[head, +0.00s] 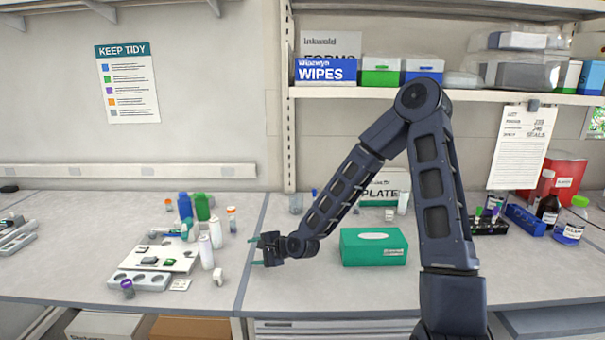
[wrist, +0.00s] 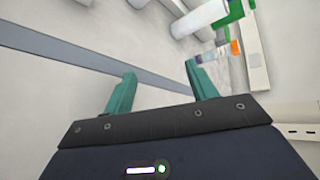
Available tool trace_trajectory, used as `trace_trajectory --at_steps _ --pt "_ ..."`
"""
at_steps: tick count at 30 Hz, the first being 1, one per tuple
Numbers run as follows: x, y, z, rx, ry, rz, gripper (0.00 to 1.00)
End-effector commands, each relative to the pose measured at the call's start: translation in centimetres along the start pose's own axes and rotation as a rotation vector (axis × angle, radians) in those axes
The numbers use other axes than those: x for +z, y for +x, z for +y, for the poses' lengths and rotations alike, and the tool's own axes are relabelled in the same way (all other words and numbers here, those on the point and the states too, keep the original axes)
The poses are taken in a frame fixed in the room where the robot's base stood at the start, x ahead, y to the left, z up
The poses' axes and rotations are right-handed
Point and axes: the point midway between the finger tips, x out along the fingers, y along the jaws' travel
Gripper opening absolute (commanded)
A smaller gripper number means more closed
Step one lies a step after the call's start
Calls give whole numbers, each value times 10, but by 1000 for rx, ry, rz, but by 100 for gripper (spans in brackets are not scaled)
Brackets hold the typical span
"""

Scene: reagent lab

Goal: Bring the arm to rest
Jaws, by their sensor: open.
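My gripper (head: 264,250) is at the end of my bent arm, low over the bench near the seam between two bench sections. It points left in the head view. In the wrist view its two teal fingers (wrist: 158,88) stand wide apart with nothing between them. The gripper is open and empty. The bench top (head: 285,298) lies beyond the fingers, and I cannot tell the exact height of the gripper above it.
A green box (head: 373,247) stands right of my gripper, beneath the arm. White bottles (head: 206,251) and a white tray (head: 152,281) with small items stand to the left. A shelf (head: 400,94) with boxes hangs behind the arm. The front bench around the seam is clear.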

Motion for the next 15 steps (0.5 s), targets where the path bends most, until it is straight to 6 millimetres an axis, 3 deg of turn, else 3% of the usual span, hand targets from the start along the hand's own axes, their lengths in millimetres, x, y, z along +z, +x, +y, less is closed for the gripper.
trace_trajectory --at_steps 8,15 --pt "-29 -33 -2 125 -286 102 57" --pt "-62 -77 -11 266 -505 201 57"
